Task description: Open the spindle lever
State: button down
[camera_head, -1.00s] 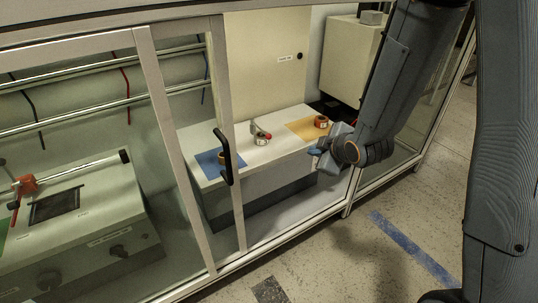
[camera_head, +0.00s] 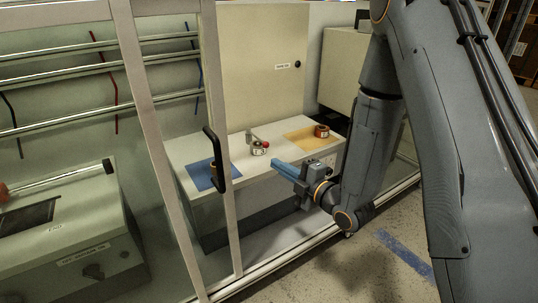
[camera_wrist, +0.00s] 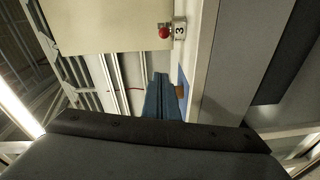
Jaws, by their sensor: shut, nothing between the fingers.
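A small lever with a red ball knob (camera_head: 266,143) sits on a spindle unit (camera_head: 258,150) with a white label on the white bench. A short metal post (camera_head: 250,136) stands beside it. In the wrist view the red knob (camera_wrist: 164,32) shows at the top, by a label reading 3 (camera_wrist: 180,30). My gripper (camera_head: 276,166) has blue fingers, shut and empty, and reaches over the bench's front side from the right. It appears below and apart from the lever in the head view. The closed fingers (camera_wrist: 160,84) also show in the wrist view.
A blue mat (camera_head: 198,176) with a brown ring and an orange mat (camera_head: 303,139) with a brown roll (camera_head: 321,131) flank the lever. A framed glass panel with a black handle (camera_head: 217,160) stands left of the opening. A grey machine (camera_head: 85,250) is behind glass at left.

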jog(key=b+x, duration=0.1)
jog(key=x, duration=0.9)
jog(key=shift+b, duration=0.4)
jog(key=shift+w+d+f, duration=0.25)
jog(key=shift+w+d, duration=0.6)
jog(key=shift+w, duration=0.1)
jog(key=shift+w+d+f+b, duration=0.1)
jog(key=shift+w+d+b, duration=0.3)
jog(key=shift+w, duration=0.15)
